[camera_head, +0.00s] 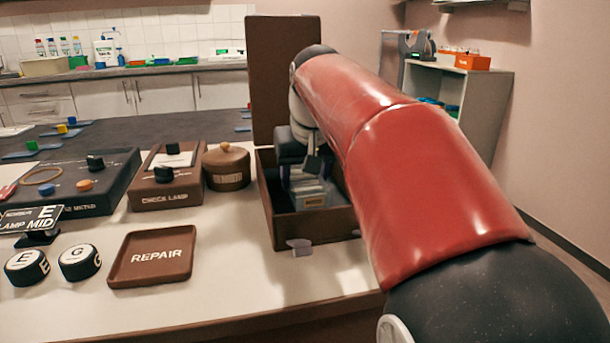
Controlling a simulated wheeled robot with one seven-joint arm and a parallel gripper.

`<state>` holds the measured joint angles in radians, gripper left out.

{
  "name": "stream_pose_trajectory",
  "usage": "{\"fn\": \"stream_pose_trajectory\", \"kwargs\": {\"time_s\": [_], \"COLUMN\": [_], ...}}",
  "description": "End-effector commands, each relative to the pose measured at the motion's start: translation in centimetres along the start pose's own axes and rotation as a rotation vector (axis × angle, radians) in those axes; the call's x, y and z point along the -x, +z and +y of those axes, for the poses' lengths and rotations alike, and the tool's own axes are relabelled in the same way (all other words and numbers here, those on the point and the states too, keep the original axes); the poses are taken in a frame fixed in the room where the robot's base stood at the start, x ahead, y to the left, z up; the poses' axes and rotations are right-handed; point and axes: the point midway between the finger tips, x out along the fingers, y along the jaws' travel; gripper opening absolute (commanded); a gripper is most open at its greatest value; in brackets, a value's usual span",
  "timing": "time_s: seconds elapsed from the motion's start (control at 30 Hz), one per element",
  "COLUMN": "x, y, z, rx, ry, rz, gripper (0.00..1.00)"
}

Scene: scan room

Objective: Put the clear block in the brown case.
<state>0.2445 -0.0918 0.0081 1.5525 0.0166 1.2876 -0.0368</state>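The brown case (334,226) stands open on the white table, with its lid (270,95) upright at the back. My gripper (303,185) points down into the case, and my arm covers the case's right side. Pale grey, ribbed shapes with a small yellowish label show below the gripper, inside the case. I cannot tell whether the fingers are open or hold anything. A small pale, translucent-looking piece (299,247) sits at the front foot of the case. I cannot tell whether it is the clear block or a latch.
A brown REPAIR tray (117,275) lies left of the case. Two round black pieces, E (27,266) and G (79,262), stand beside it. A brown CHECK LAMP box (147,195) and a round brown lidded pot (226,180) stand behind. The table between tray and case is clear.

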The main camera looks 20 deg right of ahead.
Motion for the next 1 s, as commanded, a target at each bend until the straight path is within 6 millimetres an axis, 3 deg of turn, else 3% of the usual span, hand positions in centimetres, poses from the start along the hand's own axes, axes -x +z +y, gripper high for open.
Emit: {"fn": "stream_pose_trajectory", "kwargs": {"time_s": [0.03,0.17,0.57,1.0], "x": [0.0,0.0,1.0,9.8], "y": [0.0,0.0,-0.2,-0.2], "z": [0.0,0.0,0.0,0.0], "rx": [0.0,0.0,0.0,0.0], "ry": [0.0,0.0,0.0,0.0], "rz": [0.0,-0.001,0.001,0.003], "gripper": [0.6,0.76,0.76,0.76]}}
